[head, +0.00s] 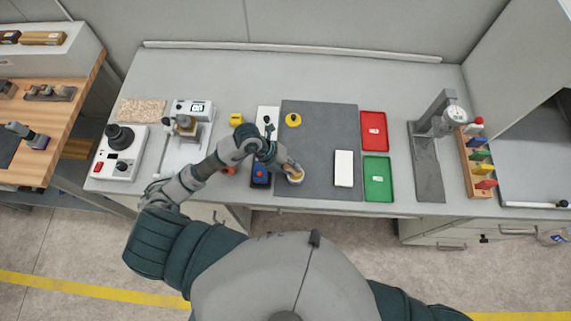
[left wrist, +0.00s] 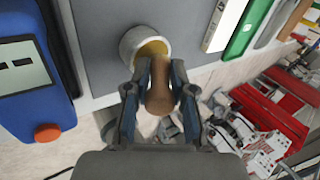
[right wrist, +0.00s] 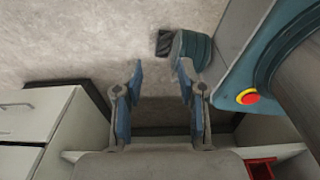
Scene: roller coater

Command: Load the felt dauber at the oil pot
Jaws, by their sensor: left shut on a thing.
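My left gripper (head: 287,167) is shut on the felt dauber (left wrist: 160,94), gripping its brown wooden handle between both fingers in the left wrist view. The oil pot (head: 297,178) is a small pale round cup near the front edge of the dark mat. In the left wrist view the pot (left wrist: 127,43) has a thick rim and yellow inside, and lies just beyond the fingertips. The dauber's far end points at the pot's mouth; the felt is hidden, so I cannot tell if it touches the oil. My right gripper (right wrist: 160,68) is open and empty, over the floor.
The dark mat (head: 325,128) also bears a yellow round item (head: 293,120) and a white block (head: 344,168). A blue device (head: 261,174) stands just left of the pot. Red (head: 374,143) and green (head: 378,196) trays and a gauge stand (head: 428,170) are to the right.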

